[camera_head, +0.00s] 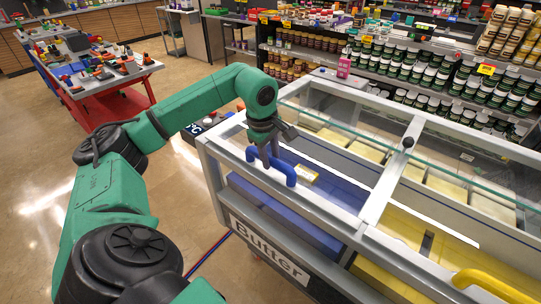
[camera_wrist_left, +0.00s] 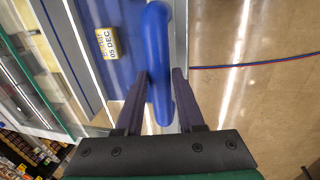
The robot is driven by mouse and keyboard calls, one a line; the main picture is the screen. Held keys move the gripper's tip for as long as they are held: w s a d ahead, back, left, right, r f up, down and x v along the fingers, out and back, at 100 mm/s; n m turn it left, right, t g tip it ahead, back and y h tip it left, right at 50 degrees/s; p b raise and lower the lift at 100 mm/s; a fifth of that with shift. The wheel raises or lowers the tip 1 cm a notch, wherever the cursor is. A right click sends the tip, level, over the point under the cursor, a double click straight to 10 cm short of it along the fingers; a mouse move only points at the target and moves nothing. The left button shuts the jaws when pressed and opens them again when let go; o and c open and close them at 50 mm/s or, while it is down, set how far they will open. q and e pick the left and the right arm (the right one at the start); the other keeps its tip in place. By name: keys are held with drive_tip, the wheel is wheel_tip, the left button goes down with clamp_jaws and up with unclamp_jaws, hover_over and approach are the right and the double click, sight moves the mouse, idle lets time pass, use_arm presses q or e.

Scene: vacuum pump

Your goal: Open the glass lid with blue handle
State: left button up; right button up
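The glass lid (camera_head: 330,208) with the blue handle (camera_head: 281,173) covers the left section of the freezer and looks closed. The handle is a curved blue bar at the lid's front left. My left gripper (camera_head: 266,162) reaches down to the handle's left part. In the wrist view the blue handle (camera_wrist_left: 160,45) runs between the two dark fingers of my left gripper (camera_wrist_left: 160,73). The fingers are apart, one on each side of the bar. The left finger is very close to it; I cannot tell whether it touches. My right gripper is not in view.
The freezer (camera_head: 310,258) has a "Butter" label on its front. A yellow handle (camera_head: 497,286) sits on its right section. Stocked shelves (camera_head: 420,75) stand behind it. A red tool cart (camera_head: 118,98) stands at the left.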

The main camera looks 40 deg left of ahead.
use_arm(q)
clamp_jaws()
idle(1.2)
